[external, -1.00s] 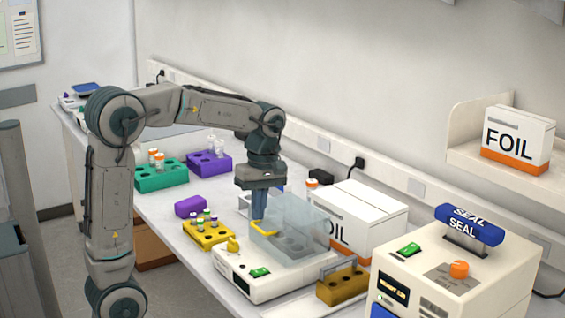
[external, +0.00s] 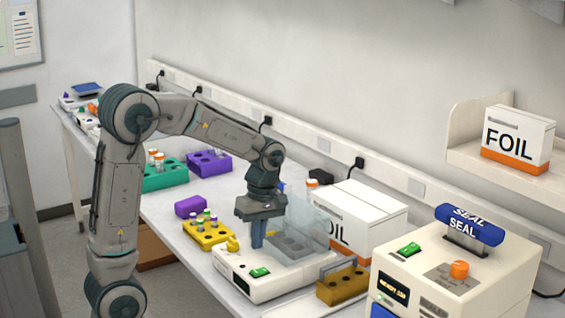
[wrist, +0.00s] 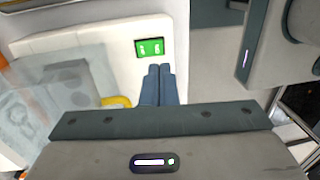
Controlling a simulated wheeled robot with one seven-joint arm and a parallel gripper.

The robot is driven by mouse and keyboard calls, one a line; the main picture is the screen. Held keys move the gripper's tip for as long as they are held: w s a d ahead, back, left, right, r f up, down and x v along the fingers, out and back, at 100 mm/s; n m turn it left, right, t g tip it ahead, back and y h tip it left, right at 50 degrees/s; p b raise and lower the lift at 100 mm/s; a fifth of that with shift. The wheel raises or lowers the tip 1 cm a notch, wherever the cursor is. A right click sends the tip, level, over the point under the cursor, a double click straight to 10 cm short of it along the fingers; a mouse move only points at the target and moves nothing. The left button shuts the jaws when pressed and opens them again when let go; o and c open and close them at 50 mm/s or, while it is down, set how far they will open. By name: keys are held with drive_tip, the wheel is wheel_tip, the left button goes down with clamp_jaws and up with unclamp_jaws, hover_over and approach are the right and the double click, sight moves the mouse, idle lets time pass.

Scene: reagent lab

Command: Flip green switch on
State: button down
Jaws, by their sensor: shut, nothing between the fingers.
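A green switch (external: 260,272) sits on the front of a white device (external: 290,288) with a clear lid (external: 300,227). The switch also shows in the wrist view (wrist: 150,47), just beyond the fingertips. My gripper (external: 257,246) is shut and empty, pointing down a little behind and above that switch. In the wrist view its two fingers (wrist: 160,68) lie together, and I see a gap between them and the switch. A second green switch (external: 405,249) is on top of the white sealing machine (external: 470,275), well away from my gripper.
The lid's yellow handle (wrist: 116,101) is close beside my fingers. A yellow rack (external: 208,238) with tubes stands left of the device.

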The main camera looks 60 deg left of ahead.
sight(255, 271)
drive_tip(key=shift+s+f+p, duration=0.2)
drive_tip(key=shift+f, duration=1.4)
drive_tip(key=shift+s+f+p, duration=0.15)
drive_tip(key=shift+s+f, duration=0.05)
drive_tip(key=shift+f, duration=1.35)
drive_tip(key=shift+s+f, duration=0.1)
drive_tip(key=shift+f, duration=0.05)
drive_tip(key=shift+w+r, duration=0.25)
drive_tip(key=shift+w, duration=0.55)
